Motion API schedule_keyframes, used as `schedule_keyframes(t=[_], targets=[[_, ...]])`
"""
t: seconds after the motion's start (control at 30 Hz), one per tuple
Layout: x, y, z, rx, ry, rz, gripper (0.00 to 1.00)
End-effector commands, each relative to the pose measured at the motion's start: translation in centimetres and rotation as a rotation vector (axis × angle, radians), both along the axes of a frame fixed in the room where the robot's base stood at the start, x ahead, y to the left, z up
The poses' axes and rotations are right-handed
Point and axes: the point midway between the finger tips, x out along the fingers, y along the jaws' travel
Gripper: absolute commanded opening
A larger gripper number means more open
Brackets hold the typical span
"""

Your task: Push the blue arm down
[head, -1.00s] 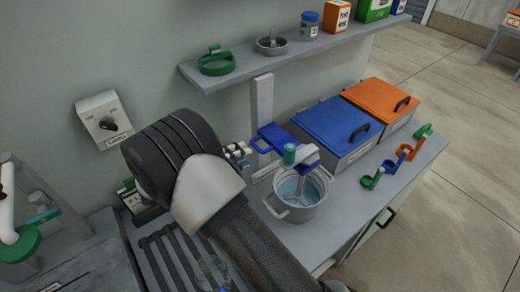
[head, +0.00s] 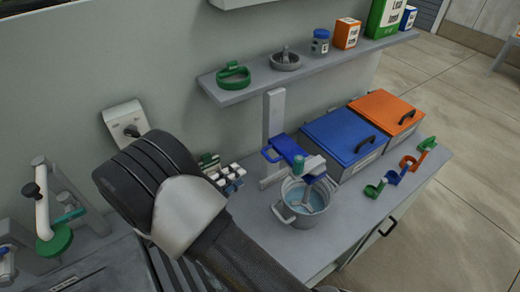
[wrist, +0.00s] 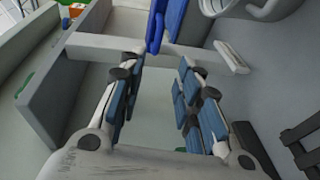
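The blue arm (head: 289,149) belongs to a stand with a grey upright post (head: 273,112). It reaches out over a grey pot (head: 301,220), with a stirrer hanging from its front end into the pot. A blue part of the arm (wrist: 166,22) shows at the top of the wrist view. My gripper (wrist: 162,66) is open, with its two blue-padded fingers apart and nothing between them. In the head view, my gripper (head: 226,178) is left of the blue arm and apart from it, partly hidden by my wrist.
Blue (head: 342,136) and orange (head: 386,109) lidded bins stand right of the pot. Several coloured scoops (head: 395,174) lie along the counter's front. A shelf (head: 315,67) with containers overhangs the back. A switch box (head: 126,120) is on the wall at left.

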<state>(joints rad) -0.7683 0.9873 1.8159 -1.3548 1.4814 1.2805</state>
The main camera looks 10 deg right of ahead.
Motion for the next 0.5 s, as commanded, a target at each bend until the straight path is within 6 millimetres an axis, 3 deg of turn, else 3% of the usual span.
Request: schedule_keyframes(t=[0.03, 0.23, 0.37, 0.5], targets=[[-1.0, 0.1, 1.3, -0.002, 0.001, 0.044, 0.31], [-3.5, 0.2, 1.7, 0.025, -0.007, 0.162, 0.31], [-4.2, 0.1, 1.5, 0.037, -0.007, 0.19, 0.31], [-3.6, -0.6, 1.1, 0.041, -0.009, 0.192, 0.31]])
